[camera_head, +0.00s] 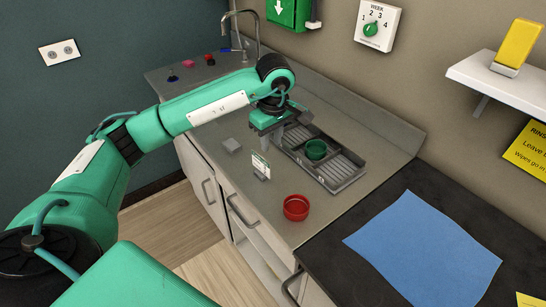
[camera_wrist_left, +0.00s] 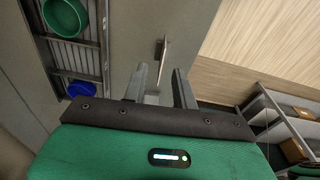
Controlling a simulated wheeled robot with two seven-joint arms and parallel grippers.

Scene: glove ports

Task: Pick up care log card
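The care log card (camera_head: 260,165) is a small white card with a green top band, standing upright on the counter near its front edge. In the left wrist view a thin upright piece, seen nearly edge-on, looks like the card (camera_wrist_left: 164,52); it lies just beyond the fingertips, roughly in line with the gap. My left gripper (camera_head: 272,137) is above the counter, behind the card and apart from it. Its fingers are parted with a gap in the left wrist view (camera_wrist_left: 160,73), and it holds nothing that I can make out. My right gripper is not in view.
A dark rack (camera_head: 345,182) holds a green bowl (camera_head: 316,149); a blue bowl (camera_wrist_left: 80,89) shows in the wrist view. A blue mat (camera_head: 425,248) lies on the dark counter at right.

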